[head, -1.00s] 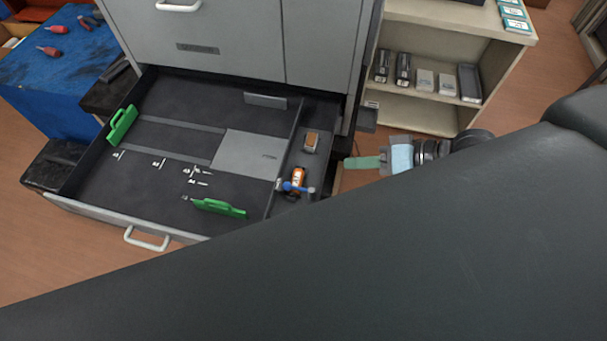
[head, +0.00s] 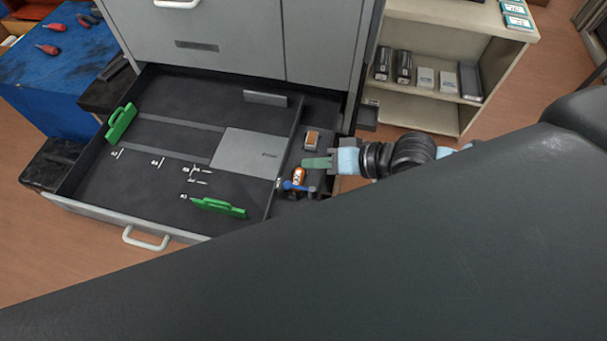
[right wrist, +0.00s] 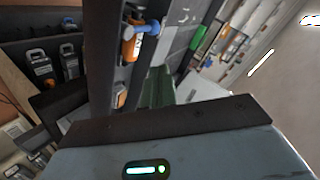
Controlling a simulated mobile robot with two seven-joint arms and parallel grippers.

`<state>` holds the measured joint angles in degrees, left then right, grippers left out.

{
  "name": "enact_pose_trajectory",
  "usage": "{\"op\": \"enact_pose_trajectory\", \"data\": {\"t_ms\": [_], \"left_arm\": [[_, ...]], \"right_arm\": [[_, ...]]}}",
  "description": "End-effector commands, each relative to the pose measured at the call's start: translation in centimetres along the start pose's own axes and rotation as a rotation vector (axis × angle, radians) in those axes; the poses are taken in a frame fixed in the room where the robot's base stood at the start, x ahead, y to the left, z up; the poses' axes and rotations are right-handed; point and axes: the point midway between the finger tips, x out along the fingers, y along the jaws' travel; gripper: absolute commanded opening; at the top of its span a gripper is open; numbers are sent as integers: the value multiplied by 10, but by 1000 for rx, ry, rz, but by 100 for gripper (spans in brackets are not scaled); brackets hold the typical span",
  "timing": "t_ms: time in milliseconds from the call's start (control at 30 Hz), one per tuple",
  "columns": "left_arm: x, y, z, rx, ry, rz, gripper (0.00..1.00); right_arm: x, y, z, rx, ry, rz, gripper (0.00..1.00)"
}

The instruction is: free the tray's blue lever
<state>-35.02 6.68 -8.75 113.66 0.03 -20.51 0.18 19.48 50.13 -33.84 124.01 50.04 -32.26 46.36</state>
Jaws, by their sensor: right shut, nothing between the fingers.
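The tray is the open drawer (head: 120,228) of a grey cabinet. The small blue lever (head: 299,187) sits in the narrow right-hand compartment, next to an orange-and-white part (head: 299,174). In the right wrist view the blue lever (right wrist: 146,28) shows near the top, beside the orange part (right wrist: 131,48). My right gripper (head: 306,162) is shut and empty, its green fingers pointing left over that compartment, a little behind the lever and apart from it in the picture. The fingers (right wrist: 158,86) also show in the right wrist view. My left gripper is out of view.
Green handled dividers (head: 121,123) (head: 219,208) and a grey plate (head: 248,153) are in the drawer. A brown-topped block (head: 311,141) sits behind the lever. A shelf (head: 432,112) with cartridges stands to the right. A blue table (head: 50,80) with red-handled tools is at left.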

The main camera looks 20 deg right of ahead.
Motion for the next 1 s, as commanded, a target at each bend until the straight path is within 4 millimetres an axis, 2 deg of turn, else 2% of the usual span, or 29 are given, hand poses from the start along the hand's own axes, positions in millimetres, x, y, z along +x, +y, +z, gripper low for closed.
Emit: {"op": "enact_pose_trajectory", "data": {"t_ms": [100, 333, 1000], "left_arm": [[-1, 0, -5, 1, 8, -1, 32], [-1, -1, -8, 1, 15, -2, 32], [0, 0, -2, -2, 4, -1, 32]], "right_arm": [[15, -2, 11, 2, -1, -2, 0], [29, -1, 25, 0, 1, -2, 0], [33, -1, 30, -6, -12, -7, 0]]}}
